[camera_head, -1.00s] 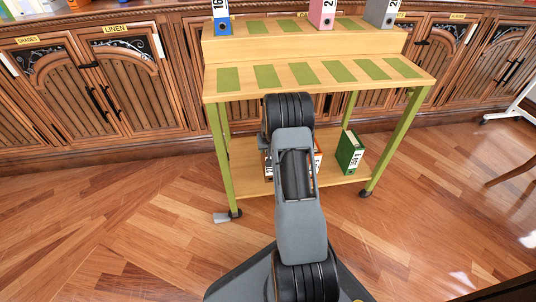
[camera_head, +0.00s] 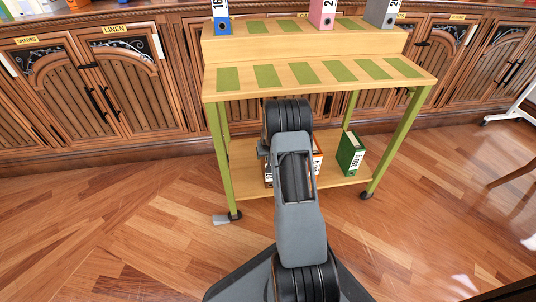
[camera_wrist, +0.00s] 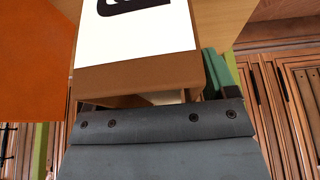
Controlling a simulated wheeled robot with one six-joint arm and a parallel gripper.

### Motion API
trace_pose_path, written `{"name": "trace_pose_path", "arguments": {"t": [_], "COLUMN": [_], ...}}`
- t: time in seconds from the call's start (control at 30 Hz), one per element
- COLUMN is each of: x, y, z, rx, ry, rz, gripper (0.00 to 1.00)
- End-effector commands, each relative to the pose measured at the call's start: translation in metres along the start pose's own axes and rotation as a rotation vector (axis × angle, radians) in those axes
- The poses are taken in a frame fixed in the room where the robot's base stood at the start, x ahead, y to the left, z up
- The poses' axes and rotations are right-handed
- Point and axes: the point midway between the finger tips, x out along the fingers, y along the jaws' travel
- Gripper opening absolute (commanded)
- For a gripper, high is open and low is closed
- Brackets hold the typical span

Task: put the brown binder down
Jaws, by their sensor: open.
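The brown binder (camera_wrist: 140,76) fills the upper middle of the wrist view, its white label with black print close to the camera. My gripper (camera_wrist: 160,122) shows as a grey bolted edge just below it; it is open. In the head view my arm reaches down to the cart's lower shelf (camera_head: 245,158) and hides the gripper and most of the binder. I cannot tell whether the jaws still touch the binder.
An orange binder (camera_wrist: 35,60) is left of the brown one in the wrist view. A green binder (camera_head: 350,153) stands at the shelf's right. The cart's upper shelf (camera_head: 320,76) has empty green slots and overhangs my arm. Green legs (camera_head: 222,165) flank the space.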

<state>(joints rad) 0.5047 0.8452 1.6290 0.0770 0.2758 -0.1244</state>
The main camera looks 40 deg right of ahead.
Motion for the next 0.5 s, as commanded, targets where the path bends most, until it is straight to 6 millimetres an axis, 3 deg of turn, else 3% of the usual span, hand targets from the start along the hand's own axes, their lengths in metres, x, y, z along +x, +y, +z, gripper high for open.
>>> {"name": "trace_pose_path", "arguments": {"t": [0.17, 0.5], "x": [-0.003, -0.054], "y": [0.0, 0.0], "z": [-0.001, -0.003], "rx": [0.0, 0.0], "ry": [0.001, 0.001], "rz": [0.0, 0.0], "gripper": [0.78, 0.78]}}
